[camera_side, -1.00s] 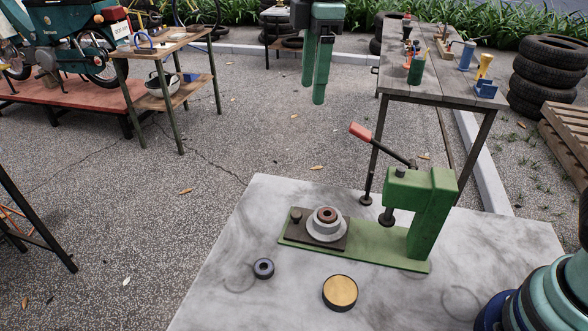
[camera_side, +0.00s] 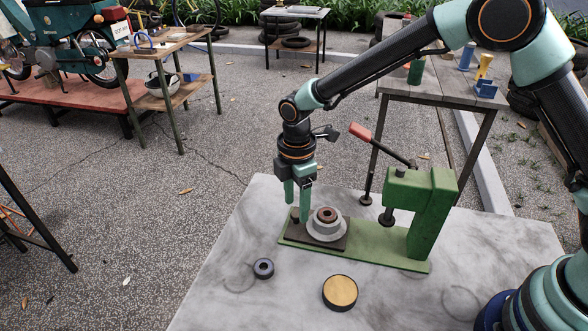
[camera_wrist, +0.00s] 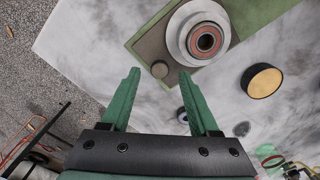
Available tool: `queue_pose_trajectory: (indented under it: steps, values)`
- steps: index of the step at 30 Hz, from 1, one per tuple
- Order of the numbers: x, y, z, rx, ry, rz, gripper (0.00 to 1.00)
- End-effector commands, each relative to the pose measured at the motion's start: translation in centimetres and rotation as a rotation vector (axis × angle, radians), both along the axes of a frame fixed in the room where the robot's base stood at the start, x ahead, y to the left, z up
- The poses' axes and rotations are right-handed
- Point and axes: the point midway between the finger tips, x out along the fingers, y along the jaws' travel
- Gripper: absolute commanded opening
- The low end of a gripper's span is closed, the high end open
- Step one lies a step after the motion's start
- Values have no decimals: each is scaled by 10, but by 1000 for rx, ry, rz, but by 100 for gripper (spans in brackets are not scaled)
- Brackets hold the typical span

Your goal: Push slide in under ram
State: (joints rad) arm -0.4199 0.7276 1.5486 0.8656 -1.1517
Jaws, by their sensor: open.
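The slide (camera_side: 336,245) is a dark brown plate on the green base of the press, at its left end. It carries a light grey flanged hub (camera_side: 327,231) with a reddish-brown ringed bearing on top. The slide's small knob (camera_side: 295,214) is partly behind my finger; it shows clearly in the wrist view (camera_wrist: 160,69). The ram (camera_side: 387,218) hangs under the green press head, right of the hub and apart from it. My gripper (camera_side: 297,203) points down, open and empty, at the knob end of the slide. Whether a finger touches the knob is unclear.
A dark blue ring (camera_side: 263,268) and a black-rimmed tan disc (camera_side: 340,292) lie on the marble top in front of the press. The press lever (camera_side: 361,132) with its red grip rises left of the press head. The marble top (camera_side: 215,300) is clear at front left.

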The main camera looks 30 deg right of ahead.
Motion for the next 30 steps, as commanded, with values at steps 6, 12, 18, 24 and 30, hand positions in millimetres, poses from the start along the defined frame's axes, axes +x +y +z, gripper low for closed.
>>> queue_pose_trajectory:
  steps: [6,12,18,24,30]
  values:
    - [0,0,-17,0,0,0,62]
    - [0,0,-19,0,-1,0,62]
    - [0,0,-19,0,0,0,27]
    - [0,0,-19,0,0,0,0]
    - [0,0,-19,0,0,0,0]
